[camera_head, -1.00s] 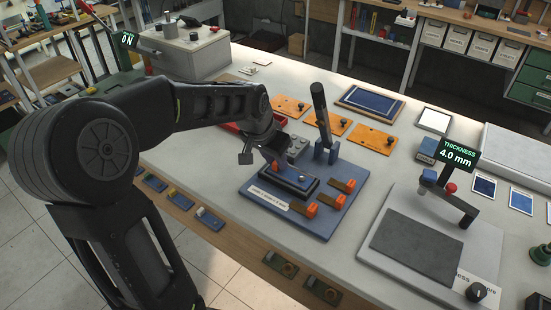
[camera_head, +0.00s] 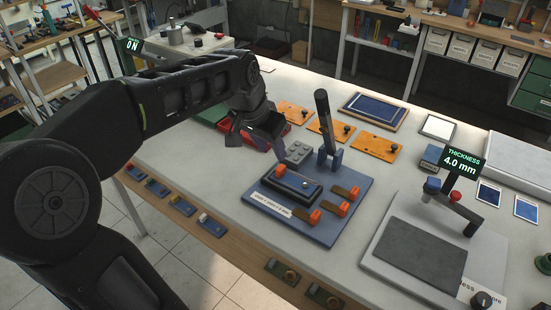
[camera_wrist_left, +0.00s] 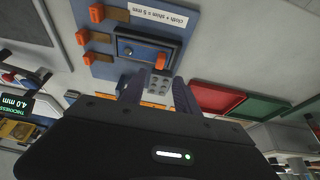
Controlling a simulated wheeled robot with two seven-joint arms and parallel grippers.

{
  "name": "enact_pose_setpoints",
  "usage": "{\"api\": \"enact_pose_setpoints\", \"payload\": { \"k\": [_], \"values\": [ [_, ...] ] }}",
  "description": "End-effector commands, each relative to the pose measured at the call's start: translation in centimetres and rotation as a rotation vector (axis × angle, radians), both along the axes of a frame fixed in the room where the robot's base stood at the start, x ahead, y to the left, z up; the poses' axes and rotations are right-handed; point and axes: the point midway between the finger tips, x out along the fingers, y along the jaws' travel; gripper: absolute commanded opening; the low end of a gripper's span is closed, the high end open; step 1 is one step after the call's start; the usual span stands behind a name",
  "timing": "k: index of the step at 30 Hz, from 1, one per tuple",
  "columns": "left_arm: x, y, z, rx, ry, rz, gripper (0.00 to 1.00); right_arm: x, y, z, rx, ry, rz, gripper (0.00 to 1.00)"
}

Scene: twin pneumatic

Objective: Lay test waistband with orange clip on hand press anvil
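The hand press has a blue base plate (camera_head: 345,225), an upright black lever (camera_head: 323,118) and a dark rectangular anvil block (camera_head: 292,187). An orange clip (camera_head: 280,170) sits at the anvil's far left end; it also shows in the left wrist view (camera_wrist_left: 161,60). I cannot clearly make out a band beneath this clip. Several more orange clips (camera_head: 343,208) with brown strips lie on the plate's right side. My right gripper is out of view.
A grey studded block (camera_head: 298,152) sits behind the anvil. Red (camera_head: 262,137) and green trays lie beyond my left gripper. Orange plates (camera_head: 375,143) with black knobs stand behind the press. The thickness gauge (camera_head: 425,250) reads 4.0 mm on the right.

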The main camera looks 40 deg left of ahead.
Motion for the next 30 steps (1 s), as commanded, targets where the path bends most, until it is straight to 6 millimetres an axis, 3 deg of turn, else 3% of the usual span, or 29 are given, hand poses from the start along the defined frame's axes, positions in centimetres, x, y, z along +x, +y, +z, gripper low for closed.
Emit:
{"api": "enact_pose_setpoints", "payload": {
  "k": [3,8,30],
  "values": [
    [-0.7,0.0,1.8,0.001,-0.003,0.000,0.37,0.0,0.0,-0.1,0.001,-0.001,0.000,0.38],
    [-1.1,0.0,2.8,0.001,0.000,0.000,0.37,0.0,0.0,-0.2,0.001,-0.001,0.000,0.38],
    [-1.0,-0.1,2.5,-0.002,0.003,-0.002,0.37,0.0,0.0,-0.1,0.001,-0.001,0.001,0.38]
  ]
}}
